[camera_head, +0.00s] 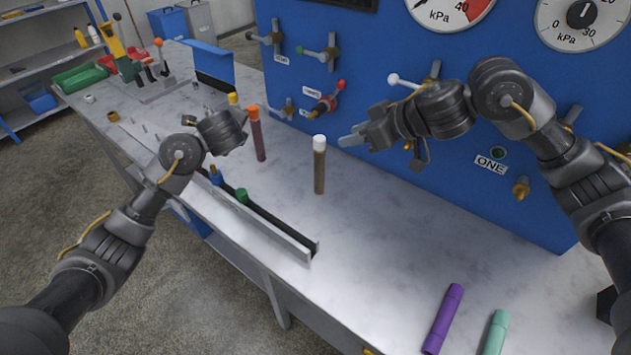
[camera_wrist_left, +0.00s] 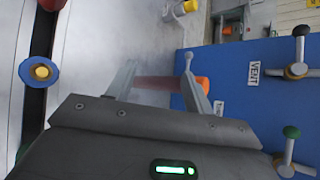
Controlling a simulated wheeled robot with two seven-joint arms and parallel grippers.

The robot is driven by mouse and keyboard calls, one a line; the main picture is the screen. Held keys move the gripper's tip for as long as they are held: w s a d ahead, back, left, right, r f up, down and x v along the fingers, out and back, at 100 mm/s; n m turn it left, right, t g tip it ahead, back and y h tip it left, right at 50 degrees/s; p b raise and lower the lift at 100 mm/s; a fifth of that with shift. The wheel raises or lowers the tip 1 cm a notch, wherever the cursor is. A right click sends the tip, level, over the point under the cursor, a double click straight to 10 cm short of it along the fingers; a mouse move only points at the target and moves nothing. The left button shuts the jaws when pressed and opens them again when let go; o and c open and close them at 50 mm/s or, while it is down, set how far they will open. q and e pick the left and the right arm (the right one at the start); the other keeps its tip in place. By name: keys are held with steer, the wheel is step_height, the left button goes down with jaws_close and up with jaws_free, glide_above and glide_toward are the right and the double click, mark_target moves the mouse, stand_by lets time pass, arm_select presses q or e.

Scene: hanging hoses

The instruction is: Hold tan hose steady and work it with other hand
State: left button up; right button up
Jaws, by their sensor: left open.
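The tan hose (camera_head: 319,172) hangs or stands upright with a white cap on top, near the middle of the head view. My right gripper (camera_head: 345,139) is to its upper right, apart from it and empty, its fingers slightly spread. A red-brown hose (camera_head: 257,138) with an orange cap stands left of the tan one. My left gripper (camera_wrist_left: 160,68) is open in the left wrist view, with the red-brown hose (camera_wrist_left: 165,83) showing across the gap between its fingers; I cannot tell how deep. Its fingers are mostly hidden in the head view. The tan hose is not seen in the wrist view.
A blue panel (camera_head: 450,190) with valves and gauges rises behind the bench (camera_head: 350,270). A dark slot with a raised metal edge (camera_head: 275,235) runs along the bench front. Purple (camera_head: 443,320) and mint (camera_head: 495,333) tubes lie at the lower right. The bench between is clear.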

arm_select(q)
steer(key=s+d+f+m, duration=0.2)
steer(key=s+d+m, duration=0.3)
steer(key=d, duration=0.5)
steer(key=m+t+h, duration=0.3)
steer(key=m, duration=0.6)
glide_toward(320, 165)
steer(key=shift+w+a+f, duration=0.2)
steer(key=shift+w+f, duration=1)
steer(key=shift+w, duration=0.1)
steer(key=shift+g, duration=0.3)
steer(key=x, duration=1)
steer(key=shift+w+d+f, duration=0.1)
steer(key=shift+w+d, duration=0.05)
steer(key=shift+w, duration=0.25)
